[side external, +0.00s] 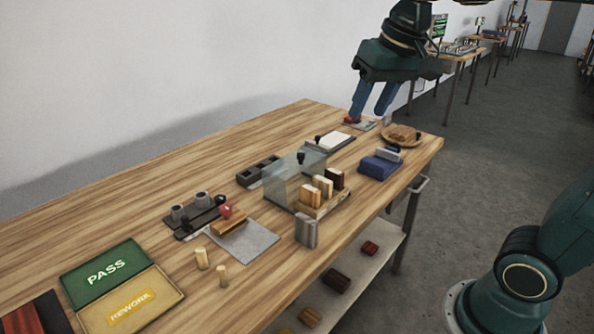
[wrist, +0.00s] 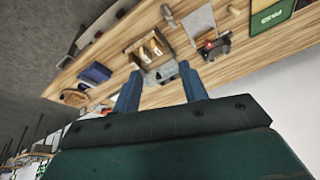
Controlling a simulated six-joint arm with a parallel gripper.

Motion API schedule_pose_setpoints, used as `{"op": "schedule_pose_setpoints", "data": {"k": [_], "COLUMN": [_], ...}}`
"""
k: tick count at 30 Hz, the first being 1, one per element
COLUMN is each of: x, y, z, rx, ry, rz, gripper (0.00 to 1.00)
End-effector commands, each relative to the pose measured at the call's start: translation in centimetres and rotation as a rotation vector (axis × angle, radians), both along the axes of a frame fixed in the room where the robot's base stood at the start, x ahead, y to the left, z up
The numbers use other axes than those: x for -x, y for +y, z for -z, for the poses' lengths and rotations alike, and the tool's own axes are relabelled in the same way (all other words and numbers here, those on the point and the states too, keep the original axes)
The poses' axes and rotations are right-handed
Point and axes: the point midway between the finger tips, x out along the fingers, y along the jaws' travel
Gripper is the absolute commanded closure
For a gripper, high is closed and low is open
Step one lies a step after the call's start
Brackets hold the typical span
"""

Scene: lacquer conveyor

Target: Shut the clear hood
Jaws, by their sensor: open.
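The clear hood (side external: 281,184) is a see-through box with a black knob (side external: 301,157), on the wooden table. It covers the left part of a wooden base; several upright wooden blocks (side external: 323,188) stand uncovered on the right part. In the wrist view the hood (wrist: 163,71) is faint, seen between and beyond my fingertips, with the blocks (wrist: 150,48) beyond it. My gripper (side external: 366,115) is open and empty, above the far end of the table, well apart from the hood. Its two blue fingers also show in the wrist view (wrist: 159,72).
A metal cup (side external: 306,231) stands close in front of the base. A blue box (side external: 381,166) and a round wooden board (side external: 401,135) are to the right. A dark two-slot holder (side external: 258,171) lies left of the hood. The table's left rear is clear.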

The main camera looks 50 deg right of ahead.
Motion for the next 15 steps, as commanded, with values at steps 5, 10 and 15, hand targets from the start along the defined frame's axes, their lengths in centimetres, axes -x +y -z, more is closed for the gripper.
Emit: {"op": "schedule_pose_setpoints", "data": {"k": [5, 10, 15], "x": [-4.3, -8.1, -11.8], "y": [-1.2, -2.5, -3.9], "z": [-0.7, -0.9, -0.5], "rx": [-0.028, -0.053, -0.075], "ry": [0.045, 0.085, 0.125], "rz": [0.099, 0.194, 0.289], "gripper": [0.57, 0.57, 0.57]}}
